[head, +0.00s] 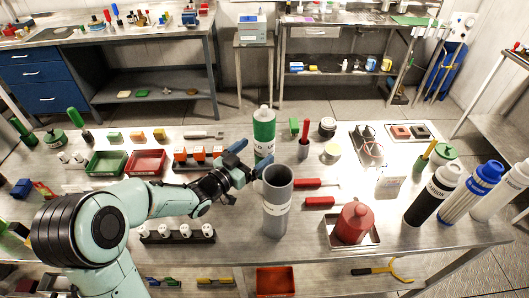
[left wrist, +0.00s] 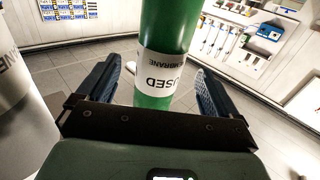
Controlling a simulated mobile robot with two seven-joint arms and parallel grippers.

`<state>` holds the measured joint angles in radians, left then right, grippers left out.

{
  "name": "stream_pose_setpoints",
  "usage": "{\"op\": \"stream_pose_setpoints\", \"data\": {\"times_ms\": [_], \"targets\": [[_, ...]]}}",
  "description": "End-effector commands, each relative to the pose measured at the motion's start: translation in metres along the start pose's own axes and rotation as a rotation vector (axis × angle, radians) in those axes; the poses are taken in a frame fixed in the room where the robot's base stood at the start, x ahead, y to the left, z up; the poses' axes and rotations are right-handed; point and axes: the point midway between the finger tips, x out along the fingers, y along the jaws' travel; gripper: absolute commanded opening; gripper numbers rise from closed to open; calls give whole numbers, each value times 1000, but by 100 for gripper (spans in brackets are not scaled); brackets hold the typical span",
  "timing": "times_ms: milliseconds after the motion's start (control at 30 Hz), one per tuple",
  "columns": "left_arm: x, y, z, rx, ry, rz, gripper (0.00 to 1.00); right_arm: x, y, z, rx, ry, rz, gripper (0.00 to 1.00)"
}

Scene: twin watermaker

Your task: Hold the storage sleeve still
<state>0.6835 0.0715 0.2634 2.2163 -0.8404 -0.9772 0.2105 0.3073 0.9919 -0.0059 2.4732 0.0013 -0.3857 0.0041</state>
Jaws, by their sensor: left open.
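The grey open-topped tube with a white label, which looks like the storage sleeve (head: 276,222), stands upright on the steel bench in the head view. Its label is too small to read. A grey surface also shows at the left edge of the left wrist view (left wrist: 22,110). A green cylinder with a white cap (head: 264,128) stands behind the tube; its label in the left wrist view (left wrist: 165,40) reads "used membrane". My left gripper (head: 249,160) is open, its blue fingers either side of the green cylinder's line in the wrist view, with gaps visible. My right gripper is not seen.
A red canister (head: 354,222) in a tray and red-handled tools (head: 318,202) lie right of the tube. Black, blue-capped and white cylinders (head: 472,190) stand at the right. A black rack (head: 176,234) lies at the front left. Green (head: 106,163) and red trays (head: 146,162) sit behind my left arm.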

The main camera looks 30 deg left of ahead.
Motion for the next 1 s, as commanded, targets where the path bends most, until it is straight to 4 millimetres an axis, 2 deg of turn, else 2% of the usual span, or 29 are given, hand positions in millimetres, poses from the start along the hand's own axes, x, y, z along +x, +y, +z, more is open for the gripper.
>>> {"op": "stream_pose_setpoints", "data": {"times_ms": [300, 633, 867, 900, 1000], "targets": [[44, 0, -5, -3, 2, 1, 94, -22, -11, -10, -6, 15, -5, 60], [50, 0, -3, -1, 0, -1, 94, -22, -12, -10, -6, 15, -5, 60], [50, 0, -3, -1, 0, 0, 19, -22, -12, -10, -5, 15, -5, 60], [51, 0, -5, 1, 5, 0, 15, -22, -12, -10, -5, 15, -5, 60], [51, 0, -5, 1, 5, 0, 15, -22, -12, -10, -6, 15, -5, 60]]}}
